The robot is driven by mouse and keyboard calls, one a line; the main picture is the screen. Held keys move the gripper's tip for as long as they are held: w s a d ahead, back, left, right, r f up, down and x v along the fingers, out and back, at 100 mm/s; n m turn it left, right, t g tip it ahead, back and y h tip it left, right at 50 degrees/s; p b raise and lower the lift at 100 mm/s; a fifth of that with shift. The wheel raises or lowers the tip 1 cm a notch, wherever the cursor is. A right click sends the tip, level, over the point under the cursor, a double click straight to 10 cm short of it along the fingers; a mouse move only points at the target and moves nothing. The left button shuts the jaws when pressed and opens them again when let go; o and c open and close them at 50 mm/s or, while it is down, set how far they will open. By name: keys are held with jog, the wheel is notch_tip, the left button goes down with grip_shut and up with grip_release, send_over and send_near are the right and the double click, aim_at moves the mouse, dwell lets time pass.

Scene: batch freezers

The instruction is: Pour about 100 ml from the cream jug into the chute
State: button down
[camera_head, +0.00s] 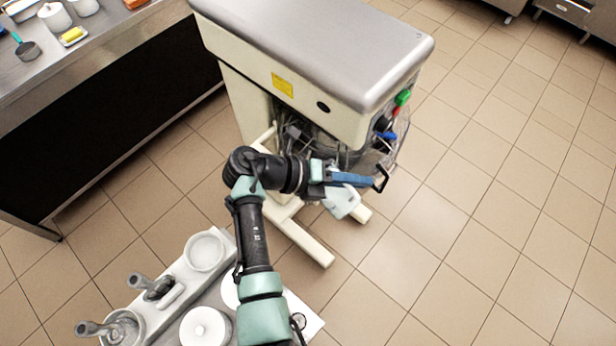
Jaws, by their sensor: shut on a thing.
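The cream and steel machine (310,60) stands in the middle, with a clear guard (403,150) around its front, right of its column. My gripper (374,180) reaches from the left to the front of this guard. Its blue part lies level, and its tips are shut at a black handle (383,180). A grey metal piece (371,162) shows just behind the handle; it may be the cream jug, but most of it is hidden by my gripper. I cannot make out the chute or any stream of cream clearly.
A white tray (312,322) at the bottom holds a white bowl (205,251), a lidded white pot (204,328) and metal tools. A steel counter (75,65) with small items is at upper left. Tiled floor right of the machine is clear.

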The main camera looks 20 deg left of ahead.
jog(key=shift+w+a+r+n+h+p, duration=0.25)
jog(key=shift+a+r+n+h+p, duration=0.25)
jog(key=shift+a+r+h+p, duration=0.25)
dwell(1.2)
jog(key=shift+d, duration=0.2)
jog(key=shift+s+d+f+m+y+b, duration=0.25)
jog(key=shift+d+f+y+b, duration=0.15)
jog(key=shift+f+b, duration=0.15)
jog(key=shift+s+d+f+m+y+b, duration=0.1)
jog(key=shift+d+f+m+y+b, duration=0.2)
jog(key=shift+f+b, duration=0.2)
jog(key=shift+d+r+y, duration=0.1)
jog(key=shift+y, duration=0.25)
jog(key=shift+r, duration=0.2)
jog(key=shift+d+f, duration=0.1)
